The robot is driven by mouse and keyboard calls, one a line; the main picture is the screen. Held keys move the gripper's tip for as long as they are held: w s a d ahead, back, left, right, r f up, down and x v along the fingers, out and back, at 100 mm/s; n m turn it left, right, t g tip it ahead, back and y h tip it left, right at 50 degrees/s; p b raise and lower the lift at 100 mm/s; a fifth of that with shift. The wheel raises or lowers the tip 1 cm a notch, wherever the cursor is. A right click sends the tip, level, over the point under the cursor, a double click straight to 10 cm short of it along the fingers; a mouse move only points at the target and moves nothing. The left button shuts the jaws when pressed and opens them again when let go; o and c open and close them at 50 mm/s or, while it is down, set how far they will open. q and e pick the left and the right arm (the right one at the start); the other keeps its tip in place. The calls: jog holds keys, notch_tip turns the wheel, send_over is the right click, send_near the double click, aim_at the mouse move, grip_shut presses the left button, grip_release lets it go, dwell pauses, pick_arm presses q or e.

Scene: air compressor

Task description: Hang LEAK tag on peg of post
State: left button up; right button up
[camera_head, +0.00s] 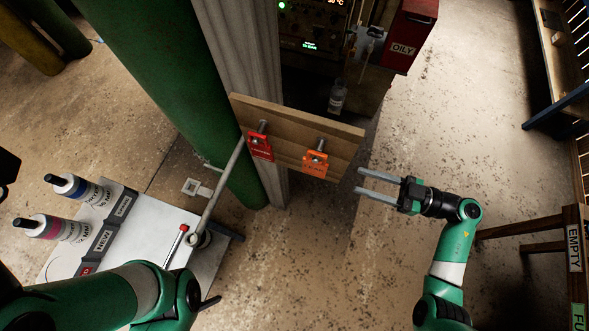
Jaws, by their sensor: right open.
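A red tag (260,147) and an orange tag (315,165) hang from metal pegs on a brown wooden board (345,135). Their lettering is too small to read, so I cannot tell which says LEAK. A slim grey post (220,188) rises from the white table, its top in front of the board's left end. A short peg-like rod (213,168) sticks out from its upper part. My right gripper (360,182) is open and empty, right of the orange tag and apart from the board. My left arm shows at the bottom left, but its fingers are not visible.
The white table (150,235) bears two bottles (78,188) (55,228) and a dark labelled strip (108,222). A red OILY bin (408,38) stands at the back. A wooden stand labelled EMPTY (574,250) is at right. The floor around my right gripper is clear.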

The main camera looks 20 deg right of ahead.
aim_at(322, 163)
jog(key=shift+w+r+b+x, duration=0.15)
jog(key=shift+b+x, duration=0.15)
jog(key=shift+x, duration=1.6)
jog(key=shift+r+b+x, duration=0.15)
jog(key=shift+b+x, duration=0.15)
jog(key=shift+x, duration=1.65)
jog(key=shift+w+r+b+x, duration=0.15)
jog(key=shift+b+x, duration=0.15)
jog(key=shift+x, duration=1.6)
jog(key=shift+s+d, duration=0.1)
jog(key=shift+d, duration=0.1)
grip_shut()
